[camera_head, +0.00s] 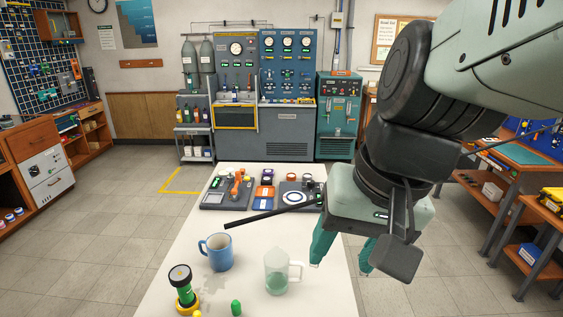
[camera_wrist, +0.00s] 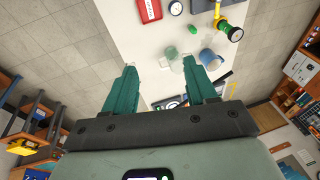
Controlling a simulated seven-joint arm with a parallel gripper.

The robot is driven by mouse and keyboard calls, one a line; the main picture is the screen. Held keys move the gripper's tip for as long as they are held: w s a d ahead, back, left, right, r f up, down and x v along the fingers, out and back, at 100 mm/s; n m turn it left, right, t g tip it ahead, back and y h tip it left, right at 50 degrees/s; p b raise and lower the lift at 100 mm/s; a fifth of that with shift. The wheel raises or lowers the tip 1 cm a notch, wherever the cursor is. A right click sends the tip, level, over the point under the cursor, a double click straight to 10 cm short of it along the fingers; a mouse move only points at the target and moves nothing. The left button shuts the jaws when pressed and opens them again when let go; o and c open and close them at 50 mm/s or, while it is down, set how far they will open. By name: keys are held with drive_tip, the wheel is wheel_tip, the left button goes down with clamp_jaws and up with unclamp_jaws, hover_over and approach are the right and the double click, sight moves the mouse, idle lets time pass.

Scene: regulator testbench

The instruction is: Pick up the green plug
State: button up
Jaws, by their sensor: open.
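The green plug (camera_head: 236,307) is a small rounded green piece on the white table at the bottom edge of the head view. It also shows in the wrist view (camera_wrist: 193,29), beyond my fingertips at the upper right. My gripper (camera_head: 340,267) is open, with teal fingers spread apart and nothing between them. It hangs over the right side of the table, to the right of the plug and well apart from it. In the wrist view my gripper (camera_wrist: 160,64) has both fingers in sight.
A clear jug (camera_head: 277,274) stands between the plug and my gripper. A blue mug (camera_head: 217,253) and a green-yellow device with a black cap (camera_head: 182,285) stand left of it. Trays (camera_head: 215,200) lie at the far end. A red case (camera_wrist: 149,10) lies near the plug.

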drive_tip(key=w+a+f+m+g+y, duration=0.4)
drive_tip(key=w+a+f+g+y, duration=0.15)
drive_tip(key=a+f, duration=0.4)
drive_tip(key=m+t+y, duration=0.9)
drive_tip(key=m, duration=0.7)
hover_over(232, 302)
drive_tip(key=v, duration=0.4)
wheel_tip(232, 302, down, 19)
wheel_tip(232, 302, down, 9)
drive_tip(key=shift+m+t, duration=0.55)
drive_tip(key=shift+m, duration=0.45)
drive_tip(key=shift+x, duration=2.55)
clamp_jaws()
